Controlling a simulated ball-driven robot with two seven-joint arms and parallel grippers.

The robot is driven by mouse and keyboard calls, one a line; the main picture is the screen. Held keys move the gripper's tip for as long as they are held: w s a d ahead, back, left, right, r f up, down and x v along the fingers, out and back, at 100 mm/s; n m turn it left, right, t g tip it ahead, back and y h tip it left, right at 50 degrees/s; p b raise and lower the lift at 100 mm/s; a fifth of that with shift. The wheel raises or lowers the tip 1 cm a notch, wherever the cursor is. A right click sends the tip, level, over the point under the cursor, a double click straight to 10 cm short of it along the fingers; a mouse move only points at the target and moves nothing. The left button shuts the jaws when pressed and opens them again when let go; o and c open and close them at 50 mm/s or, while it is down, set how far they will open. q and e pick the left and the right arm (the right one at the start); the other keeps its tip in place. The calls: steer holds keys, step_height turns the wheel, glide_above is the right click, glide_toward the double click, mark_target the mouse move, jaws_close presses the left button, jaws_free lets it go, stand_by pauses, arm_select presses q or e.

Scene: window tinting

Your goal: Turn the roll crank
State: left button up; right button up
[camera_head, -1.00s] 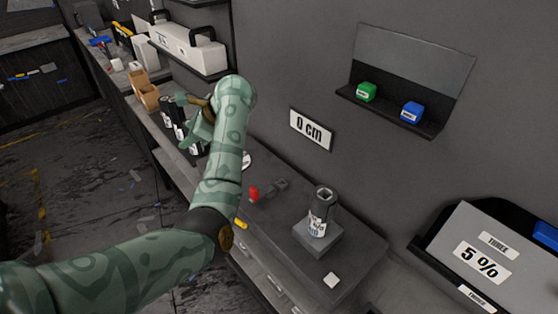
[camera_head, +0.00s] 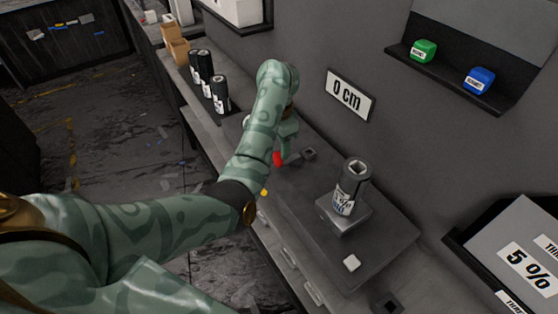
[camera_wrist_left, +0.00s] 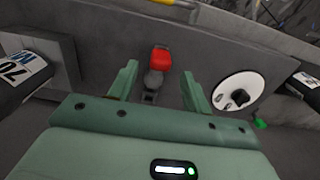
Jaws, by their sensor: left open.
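The roll crank shows in the wrist view as a red handle (camera_wrist_left: 161,60) with a dark grey arm (camera_wrist_left: 153,82), low on the grey bench. In the head view its red handle (camera_head: 277,158) shows just below my left gripper (camera_head: 285,143). In the wrist view my left gripper (camera_wrist_left: 159,72) is open, with one finger on either side of the crank and nothing held. Whether the fingers touch it I cannot tell. A dark roll (camera_head: 354,180) stands upright on a grey block (camera_head: 343,217) to the right. My right gripper is out of view.
Several dark rolls (camera_head: 219,95) stand at the back left. A white disc (camera_wrist_left: 238,92) lies right of the crank in the wrist view.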

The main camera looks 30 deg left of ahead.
mark_target(278, 154)
arm_select(q)
step_height(278, 154, down, 5)
steer(key=shift+r+b, duration=0.2)
steer(key=shift+b, duration=0.35)
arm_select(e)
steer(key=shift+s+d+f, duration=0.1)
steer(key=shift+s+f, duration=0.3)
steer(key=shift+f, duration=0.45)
arm_select(q)
jaws_close()
steer(key=shift+a, duration=0.1)
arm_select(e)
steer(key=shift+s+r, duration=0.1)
